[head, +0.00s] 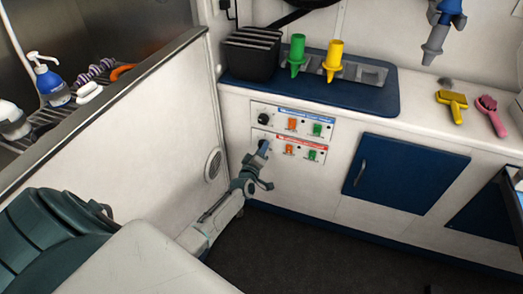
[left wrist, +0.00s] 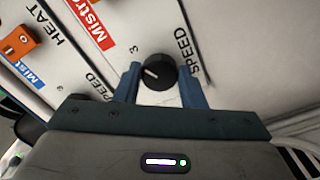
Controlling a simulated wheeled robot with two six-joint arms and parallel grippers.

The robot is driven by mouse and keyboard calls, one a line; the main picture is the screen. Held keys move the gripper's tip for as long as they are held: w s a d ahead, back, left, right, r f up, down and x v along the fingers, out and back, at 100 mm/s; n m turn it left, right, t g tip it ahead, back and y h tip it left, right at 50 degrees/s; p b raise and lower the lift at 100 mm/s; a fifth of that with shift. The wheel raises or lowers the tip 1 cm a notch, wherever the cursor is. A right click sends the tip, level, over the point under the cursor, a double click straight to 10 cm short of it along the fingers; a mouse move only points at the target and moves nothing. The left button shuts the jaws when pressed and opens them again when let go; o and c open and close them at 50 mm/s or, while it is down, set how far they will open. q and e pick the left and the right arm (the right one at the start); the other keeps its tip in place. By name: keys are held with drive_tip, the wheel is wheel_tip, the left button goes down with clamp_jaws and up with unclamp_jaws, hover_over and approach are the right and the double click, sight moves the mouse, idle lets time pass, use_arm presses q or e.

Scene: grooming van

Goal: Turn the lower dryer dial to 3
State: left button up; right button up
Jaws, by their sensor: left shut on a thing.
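The lower dryer dial (left wrist: 158,73) is a round black knob with a white pointer line, seen in the left wrist view. It sits between the two blue-grey fingers of my left gripper (left wrist: 160,88), which are shut on it. The pointer line aims left and slightly up in that view. The printed 3 (left wrist: 133,50) is up and left of the knob; I cannot tell whether the pointer lines up with it exactly. In the head view my left gripper (head: 264,149) is at the lower, red-labelled dryer panel (head: 300,149) and hides the dial. My right gripper is not in view.
The upper panel's black dial (head: 264,118) is just above my left gripper. Orange and green switches (head: 291,125) are to the right. A blue cabinet door (head: 385,173) is further right. A white partition wall (head: 140,130) stands left of my arm.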

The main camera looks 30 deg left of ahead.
use_arm(q)
drive_tip(key=o, duration=1)
drive_tip(key=shift+c, duration=0.2)
drive_tip(key=p+v, duration=0.2)
drive_tip(key=v, duration=0.8)
drive_tip(key=shift+s+d+p, duration=0.2)
drive_tip(key=shift+s+p, duration=0.1)
drive_tip(key=shift+s, duration=0.05)
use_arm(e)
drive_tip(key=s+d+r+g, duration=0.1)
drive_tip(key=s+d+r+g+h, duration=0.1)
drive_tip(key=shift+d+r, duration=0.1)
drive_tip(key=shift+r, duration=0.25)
